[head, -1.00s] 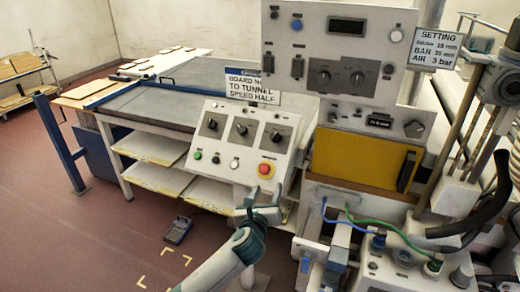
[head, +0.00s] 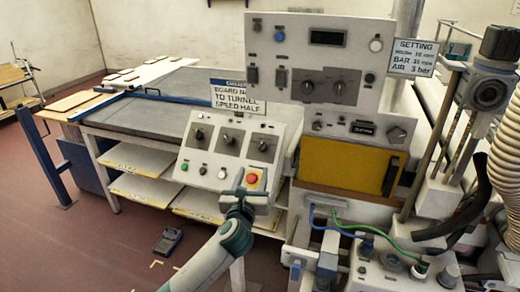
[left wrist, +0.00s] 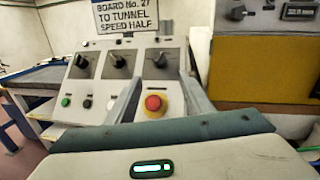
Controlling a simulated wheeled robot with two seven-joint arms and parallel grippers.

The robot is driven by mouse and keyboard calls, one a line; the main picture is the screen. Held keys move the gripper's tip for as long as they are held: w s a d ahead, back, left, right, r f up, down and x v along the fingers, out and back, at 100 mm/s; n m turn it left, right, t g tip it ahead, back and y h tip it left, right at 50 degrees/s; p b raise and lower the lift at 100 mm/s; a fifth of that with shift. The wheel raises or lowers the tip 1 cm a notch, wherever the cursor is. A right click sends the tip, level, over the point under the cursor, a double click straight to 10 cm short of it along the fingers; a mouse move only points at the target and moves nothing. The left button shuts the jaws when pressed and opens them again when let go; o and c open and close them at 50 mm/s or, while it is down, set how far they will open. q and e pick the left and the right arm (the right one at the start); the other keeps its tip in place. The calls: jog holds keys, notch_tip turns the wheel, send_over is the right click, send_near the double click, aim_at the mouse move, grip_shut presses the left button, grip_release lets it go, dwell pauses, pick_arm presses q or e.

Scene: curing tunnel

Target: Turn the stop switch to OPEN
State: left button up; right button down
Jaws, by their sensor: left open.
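The sloped white control panel (head: 205,155) carries three dark rotary switches: left (head: 198,134), middle (head: 229,139) and right (head: 262,146). Below them are a green button, a dark one, a white one and a red mushroom button (head: 252,178) on yellow. I cannot read the switch labels, so I cannot tell which is the stop switch. My left gripper (head: 252,188) is open and empty in front of the panel's lower right. In the left wrist view its fingers stand either side of the red button (left wrist: 154,103), below the right switch (left wrist: 152,61). My right gripper is out of view.
A sign (head: 238,97) stands behind the panel's top edge. A taller cabinet (head: 300,60) with more knobs stands to the right, above a yellow panel (head: 340,165). Hoses and machine parts crowd the far right.

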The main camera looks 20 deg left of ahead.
aim_at(262, 147)
pick_arm(q)
jog(key=w, duration=0.5)
jog(key=w+a+p, duration=0.1)
jog(key=w, duration=0.4)
jog(key=w+a+p, duration=0.1)
jog(key=w, duration=0.3)
jog(key=shift+w, duration=0.4)
jog(key=c, duration=1)
jog(key=shift+c, duration=0.2)
jog(key=shift+n+y, duration=0.4)
jog(key=shift+n, duration=0.1)
jog(key=n+y, duration=0.1)
jog(key=n+g, duration=0.1)
jog(key=n+y+b, duration=0.1)
jog(key=shift+d+n+y, duration=0.25)
jog(key=shift+n+y, duration=0.05)
jog(key=n+g+y, duration=0.1)
jog(key=n+g, duration=0.1)
jog(key=n, duration=0.1)
jog(key=shift+w+d+r+y+b, duration=0.2)
jog(key=shift+y+b, duration=0.1)
jog(key=shift+y, duration=0.1)
jog(key=shift+n+g+y, duration=0.7)
jog(key=shift+n+g, duration=0.6)
jog(key=shift+n, duration=0.6)
